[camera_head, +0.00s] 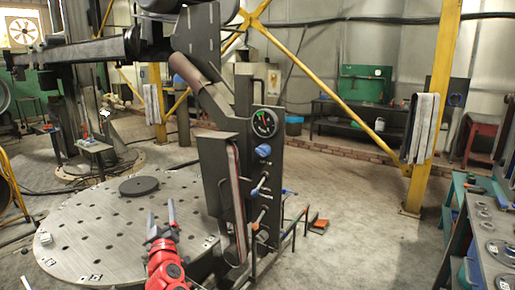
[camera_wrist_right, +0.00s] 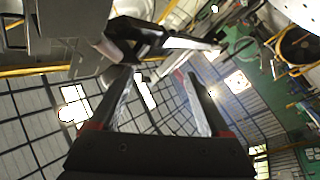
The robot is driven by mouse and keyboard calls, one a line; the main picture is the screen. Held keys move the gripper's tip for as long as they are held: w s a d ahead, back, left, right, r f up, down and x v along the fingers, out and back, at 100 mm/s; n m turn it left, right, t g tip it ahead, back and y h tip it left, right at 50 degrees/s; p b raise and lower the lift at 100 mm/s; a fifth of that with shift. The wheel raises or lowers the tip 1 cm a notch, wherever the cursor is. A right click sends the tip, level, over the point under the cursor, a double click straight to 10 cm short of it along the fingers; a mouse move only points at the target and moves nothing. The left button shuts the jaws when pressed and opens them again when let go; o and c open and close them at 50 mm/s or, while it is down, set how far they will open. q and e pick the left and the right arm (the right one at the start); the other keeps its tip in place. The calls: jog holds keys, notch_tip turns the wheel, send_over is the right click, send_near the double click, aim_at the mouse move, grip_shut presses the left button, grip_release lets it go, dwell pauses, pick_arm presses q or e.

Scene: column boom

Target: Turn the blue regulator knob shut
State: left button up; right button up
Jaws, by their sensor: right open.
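The blue regulator knob (camera_head: 263,151) sits on a dark upright panel (camera_head: 270,178), just below a round gauge (camera_head: 264,122). My right gripper (camera_head: 161,217), on a red arm, is open and points upward over the round perforated table. It is to the left of the panel and lower than the knob, well apart from it. In the right wrist view the two fingers (camera_wrist_right: 157,75) are spread with nothing held between them. I cannot make out the knob in that view. My left gripper is not in view.
The perforated round table (camera_head: 100,225) carries a black disc (camera_head: 139,186). A yellow post (camera_head: 430,110) stands at the right, beside a workbench (camera_head: 490,235). Open floor (camera_head: 350,230) lies right of the panel.

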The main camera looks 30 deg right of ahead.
jog(key=s+d+r+m+g+h, duration=0.45)
jog(key=d+r+m+h, duration=0.35)
jog(key=d+r, duration=0.2)
jog(key=m+g+h+p, duration=0.2)
jog(key=m+g+h, duration=0.1)
jog(key=m+g, duration=0.4)
send_near(259, 153)
jog(key=shift+n+g, duration=0.3)
jog(key=shift+g, duration=0.05)
jog(key=p+x, duration=0.2)
jog(key=x, duration=0.2)
jog(key=p+x, duration=0.2)
jog(key=x, duration=0.3)
jog(key=shift+r, duration=0.25)
jog(key=shift+w+d, duration=0.35)
jog(key=shift+d, duration=0.2)
grip_shut()
